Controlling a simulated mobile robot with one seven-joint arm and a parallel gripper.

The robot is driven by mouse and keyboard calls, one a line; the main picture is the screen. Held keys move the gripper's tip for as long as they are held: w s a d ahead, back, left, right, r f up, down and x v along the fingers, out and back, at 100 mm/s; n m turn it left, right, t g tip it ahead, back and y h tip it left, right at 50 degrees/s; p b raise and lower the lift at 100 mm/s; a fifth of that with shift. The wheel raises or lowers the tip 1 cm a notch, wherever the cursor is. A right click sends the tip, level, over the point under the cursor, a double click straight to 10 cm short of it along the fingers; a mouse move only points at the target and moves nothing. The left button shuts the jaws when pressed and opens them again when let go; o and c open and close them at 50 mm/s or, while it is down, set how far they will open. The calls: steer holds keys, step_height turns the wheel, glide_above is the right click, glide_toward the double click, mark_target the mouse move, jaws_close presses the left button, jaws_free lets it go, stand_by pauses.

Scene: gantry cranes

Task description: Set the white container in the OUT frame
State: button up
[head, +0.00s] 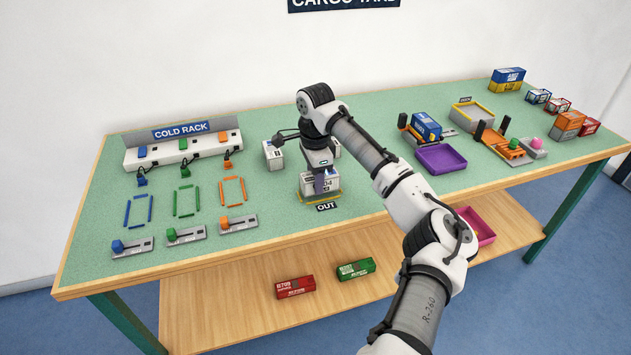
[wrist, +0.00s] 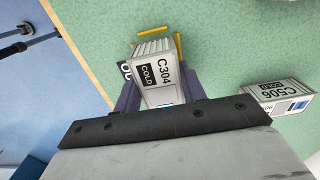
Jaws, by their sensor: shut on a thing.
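The white container C304 (wrist: 155,72), marked COLD, is between the two purple fingers of my gripper (wrist: 155,98), which is shut on it. In the head view the container (head: 312,188) is at the table's front edge, just behind the OUT label (head: 327,207). The yellow OUT frame (wrist: 179,46) shows only in part beside the container's far end; the container and gripper hide the rest. The container is over or in the frame; I cannot tell whether it touches the table.
Another white container, C506 (wrist: 284,97), stands close by; one more white container (head: 273,155) is left of my arm. The cold rack (head: 182,151) is at the left. A purple tray (head: 441,158) is to the right.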

steer(key=shift+f, duration=0.8)
steer(key=shift+f, duration=0.15)
steer(key=o, duration=1)
steer(key=shift+o, duration=0.2)
step_height(320, 180, up, 12)
steer(key=shift+r, duration=0.15)
